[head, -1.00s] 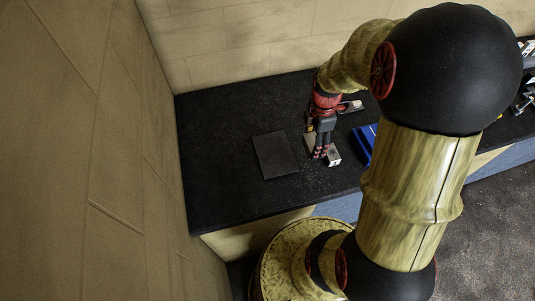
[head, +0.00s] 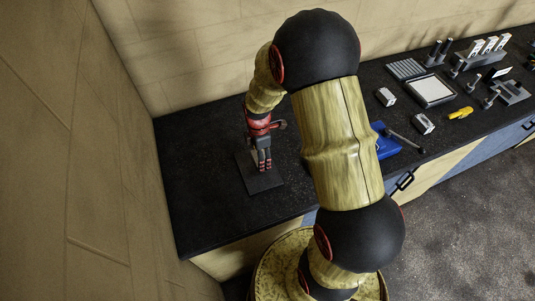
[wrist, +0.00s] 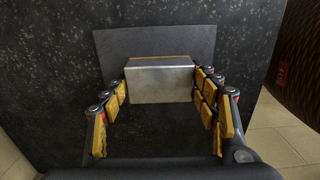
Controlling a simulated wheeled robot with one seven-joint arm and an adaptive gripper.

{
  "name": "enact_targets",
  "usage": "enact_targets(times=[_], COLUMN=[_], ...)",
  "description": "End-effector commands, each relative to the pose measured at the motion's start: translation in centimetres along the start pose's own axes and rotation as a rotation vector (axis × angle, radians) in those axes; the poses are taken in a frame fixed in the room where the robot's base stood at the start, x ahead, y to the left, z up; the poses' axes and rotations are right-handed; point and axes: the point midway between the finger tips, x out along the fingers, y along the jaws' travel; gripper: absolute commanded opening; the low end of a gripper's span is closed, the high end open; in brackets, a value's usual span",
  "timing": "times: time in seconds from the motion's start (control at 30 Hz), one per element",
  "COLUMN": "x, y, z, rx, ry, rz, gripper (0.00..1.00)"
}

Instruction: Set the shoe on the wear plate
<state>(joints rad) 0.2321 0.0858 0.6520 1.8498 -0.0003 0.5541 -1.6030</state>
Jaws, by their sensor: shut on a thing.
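The wear plate (head: 266,184) is a flat dark grey plate on the left part of the black bench. Its far part also shows in the wrist view (wrist: 150,42). The shoe (wrist: 160,85) is a pale grey metal block with a thin orange edge on its far side. My gripper (wrist: 160,80) is shut on the shoe, with a black and yellow finger at each side. The shoe lies over the plate's area in the wrist view. I cannot tell whether it touches the plate. In the head view my gripper (head: 264,165) is over the plate and mostly hides the shoe.
A blue case (head: 386,145) lies right of my arm, partly hidden. Farther right are pale blocks (head: 423,123), a yellow item (head: 460,113), a white-faced tray (head: 430,90) and several small tools. The bench left of the plate is clear up to the wall (head: 60,150).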

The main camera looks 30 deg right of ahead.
Motion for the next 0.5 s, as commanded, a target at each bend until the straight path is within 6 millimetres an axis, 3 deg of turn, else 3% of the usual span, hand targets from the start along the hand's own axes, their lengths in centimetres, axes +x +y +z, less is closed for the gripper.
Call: enact_targets(times=[0.27,0.5], x=[0.9,3.7], y=[0.8,0.9], z=[-0.7,-0.9], rx=[-0.001,0.0], ry=[0.0,0.0], rz=[0.004,0.001], gripper=[0.0,0.0])
